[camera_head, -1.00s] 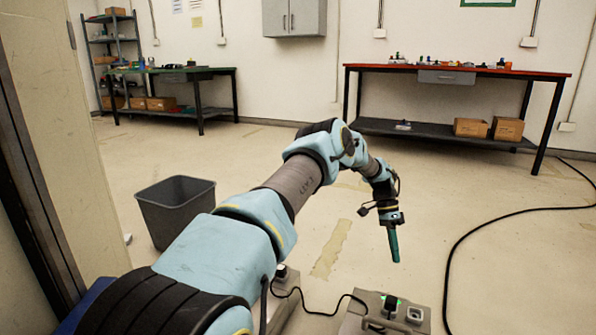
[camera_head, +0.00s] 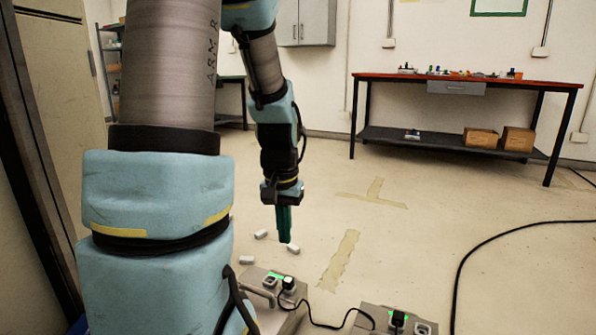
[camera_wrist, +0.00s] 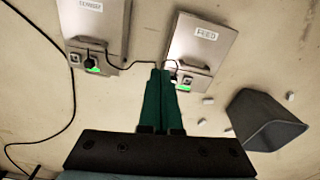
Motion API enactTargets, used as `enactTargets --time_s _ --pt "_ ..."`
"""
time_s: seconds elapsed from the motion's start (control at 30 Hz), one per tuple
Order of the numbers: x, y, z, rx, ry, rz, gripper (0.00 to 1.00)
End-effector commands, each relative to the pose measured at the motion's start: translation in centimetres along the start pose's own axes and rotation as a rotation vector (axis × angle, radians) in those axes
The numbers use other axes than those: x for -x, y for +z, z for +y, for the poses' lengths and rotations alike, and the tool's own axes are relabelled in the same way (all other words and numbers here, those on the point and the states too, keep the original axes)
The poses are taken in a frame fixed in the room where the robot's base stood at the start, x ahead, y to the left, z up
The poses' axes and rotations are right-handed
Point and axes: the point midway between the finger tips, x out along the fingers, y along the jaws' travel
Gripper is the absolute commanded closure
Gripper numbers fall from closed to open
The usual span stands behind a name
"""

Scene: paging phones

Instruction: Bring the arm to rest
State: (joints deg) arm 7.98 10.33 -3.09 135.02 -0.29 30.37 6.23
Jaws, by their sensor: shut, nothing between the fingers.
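My arm rises large on the left of the head view and bends down to my gripper (camera_head: 284,240). The gripper has long green fingers that point down, held together with nothing between them. It hangs above the floor, just behind a grey box with a green light (camera_head: 268,284). In the wrist view the closed green fingers (camera_wrist: 157,72) reach up toward that box, which is labelled FEED (camera_wrist: 203,42). A second grey box (camera_head: 378,318) stands to the right of it, cut off by the lower edge; it also shows in the wrist view (camera_wrist: 95,28).
A black cable joins the boxes. Small white blocks (camera_head: 293,248) lie on the floor near the gripper. A grey bin (camera_wrist: 266,122) shows in the wrist view. A red-topped table (camera_head: 368,76) stands at the back right.

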Motion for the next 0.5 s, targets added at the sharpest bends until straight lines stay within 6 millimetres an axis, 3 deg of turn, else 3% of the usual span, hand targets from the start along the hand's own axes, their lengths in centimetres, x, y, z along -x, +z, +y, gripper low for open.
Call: enactTargets --time_s 0.03,0.23,0.3,0.5 --pt "0.5 1.6 -0.6 0.044 -0.007 0.015 1.0" --pt "1.4 6.9 -2.1 0.208 -0.023 0.069 1.0" --pt "3.5 6.3 -2.0 0.201 -0.022 0.067 1.0" --pt "7.3 6.0 -1.9 0.198 -0.022 0.065 1.0"
